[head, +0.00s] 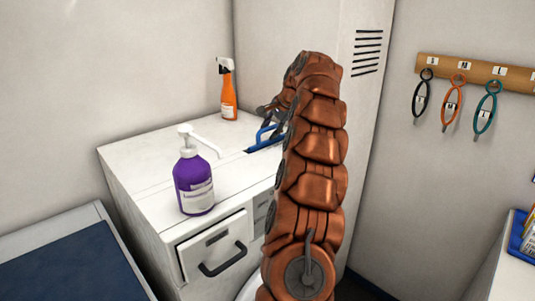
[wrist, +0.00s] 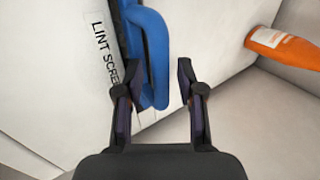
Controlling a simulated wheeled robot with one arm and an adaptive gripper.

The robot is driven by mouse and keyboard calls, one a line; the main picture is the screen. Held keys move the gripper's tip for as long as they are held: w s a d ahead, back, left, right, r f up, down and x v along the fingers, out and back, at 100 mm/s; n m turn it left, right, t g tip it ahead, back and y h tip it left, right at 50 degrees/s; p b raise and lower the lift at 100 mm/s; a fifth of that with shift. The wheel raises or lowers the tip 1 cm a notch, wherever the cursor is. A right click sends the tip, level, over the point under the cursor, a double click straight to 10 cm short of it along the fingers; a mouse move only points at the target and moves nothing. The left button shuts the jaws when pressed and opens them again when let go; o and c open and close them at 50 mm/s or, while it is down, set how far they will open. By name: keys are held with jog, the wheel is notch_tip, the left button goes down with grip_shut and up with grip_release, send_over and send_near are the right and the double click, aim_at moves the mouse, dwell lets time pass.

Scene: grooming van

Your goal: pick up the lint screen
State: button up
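The lint screen shows as a blue loop handle (head: 262,138) sticking up from a slot in the white cabinet top, partly behind my arm in the head view. In the wrist view the blue handle (wrist: 158,55) reaches down between my fingers, nearer the left one. A label reading "LINT SCREE", its end hidden by the left finger, lies beside the slot. My gripper (wrist: 159,78) is open, with a clear gap between the handle and the right finger. I cannot tell whether the left finger touches the handle. The screen below the handle is hidden.
On the white cabinet (head: 140,152) stand a purple pump bottle (head: 193,184) at the front and an orange spray bottle (head: 228,95) at the back. The spray bottle also shows at the right in the wrist view (wrist: 285,47). A tall vented locker (head: 312,32) rises behind my arm.

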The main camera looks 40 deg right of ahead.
grip_shut()
jog(key=shift+r, duration=0.15)
dwell(0.5)
jog(key=shift+d+r, duration=0.1)
jog(key=shift+r, duration=2.15)
notch_tip(320, 180, up, 13)
jog(key=p, duration=1.2)
